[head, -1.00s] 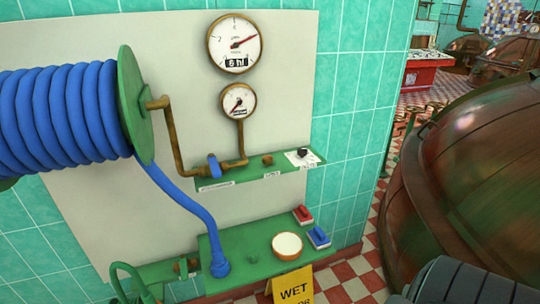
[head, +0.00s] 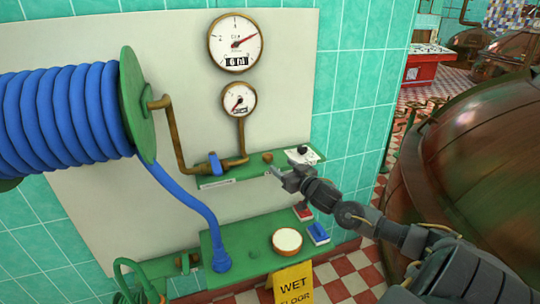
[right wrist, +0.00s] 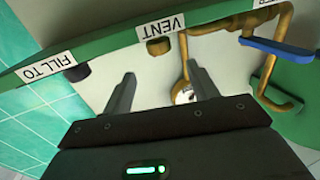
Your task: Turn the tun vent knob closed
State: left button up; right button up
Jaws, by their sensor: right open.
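The vent knob (head: 267,157) is a small brown knob on the green shelf (head: 222,180), between the blue-handled valve and a black knob. In the right wrist view the knob (right wrist: 158,46) shows beside the VENT label (right wrist: 166,27). My right gripper (head: 284,171) is in front of the shelf, just right of and below the knob. Its two fingers (right wrist: 163,76) are apart, with nothing between them, and point toward the knob without visibly touching it. My left gripper is out of view.
A blue valve handle (head: 215,165) sits left of the knob. A black knob (head: 303,150) on a white plate is close right, beside the gripper. Below are a lower green ledge (head: 250,260), a red switch (head: 303,213) and a blue switch (head: 318,233). A copper kettle (head: 470,170) stands right.

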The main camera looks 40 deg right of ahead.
aim_at(271, 158)
jog(key=w, duration=0.6)
jog(key=w+p, duration=0.1)
jog(key=w, duration=0.2)
jog(key=shift+w+d, duration=0.3)
jog(key=shift+w, duration=0.05)
jog(key=c, duration=1)
